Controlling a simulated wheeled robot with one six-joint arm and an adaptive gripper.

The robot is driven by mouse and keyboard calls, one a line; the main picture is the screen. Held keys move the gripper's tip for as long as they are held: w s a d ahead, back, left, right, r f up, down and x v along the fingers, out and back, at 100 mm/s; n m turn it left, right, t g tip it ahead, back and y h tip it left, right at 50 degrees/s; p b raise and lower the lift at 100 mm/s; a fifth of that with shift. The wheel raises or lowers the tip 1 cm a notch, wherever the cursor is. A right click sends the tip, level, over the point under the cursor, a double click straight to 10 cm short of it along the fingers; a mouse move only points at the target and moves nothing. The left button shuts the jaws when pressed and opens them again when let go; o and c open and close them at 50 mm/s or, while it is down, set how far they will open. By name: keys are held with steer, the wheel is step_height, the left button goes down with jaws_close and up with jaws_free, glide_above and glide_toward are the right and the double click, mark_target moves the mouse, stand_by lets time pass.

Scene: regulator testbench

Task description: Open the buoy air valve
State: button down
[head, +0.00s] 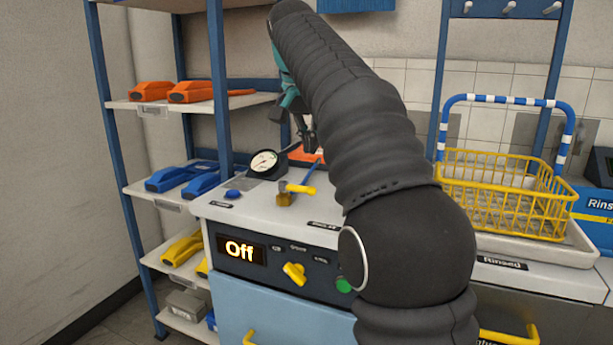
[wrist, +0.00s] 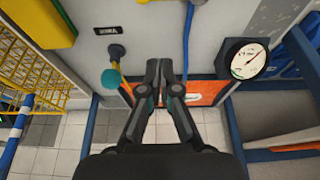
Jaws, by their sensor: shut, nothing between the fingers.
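My gripper (wrist: 165,72) is shut and empty in the wrist view, its fingertips together above the bench top. A teal round knob (wrist: 110,79) and a dark round fitting (wrist: 116,52) with a thin yellow line stand left of the fingers, apart from them. A label (wrist: 107,29), too small to read surely, lies near the fitting. A brass valve with a yellow lever (head: 299,188) stands on the bench top. I cannot tell which fitting is the buoy air valve.
A round gauge (head: 263,163) stands at the bench's left; it also shows in the wrist view (wrist: 248,60). A blue hose (wrist: 187,40) runs near the fingers. A yellow basket (head: 500,195) stands right.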

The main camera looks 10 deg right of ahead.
mark_target(299, 189)
steer(key=b+x, duration=0.1)
steer(key=x, duration=0.5)
steer(key=shift+f, duration=0.25)
steer(key=shift+s+a+f, duration=0.15)
steer(key=shift+s+f, duration=0.05)
steer(key=shift+s+a+f+b, duration=0.1)
steer(key=shift+s+a+b, duration=0.1)
steer(key=shift+s+a, duration=0.4)
steer(key=shift+s+a+f+b, duration=0.15)
steer(key=shift+s+a, duration=0.2)
steer(key=shift+s, duration=0.35)
steer(key=shift+s+d+m, duration=0.1)
steer(key=shift+s+m, duration=0.05)
steer(key=shift+m, duration=0.15)
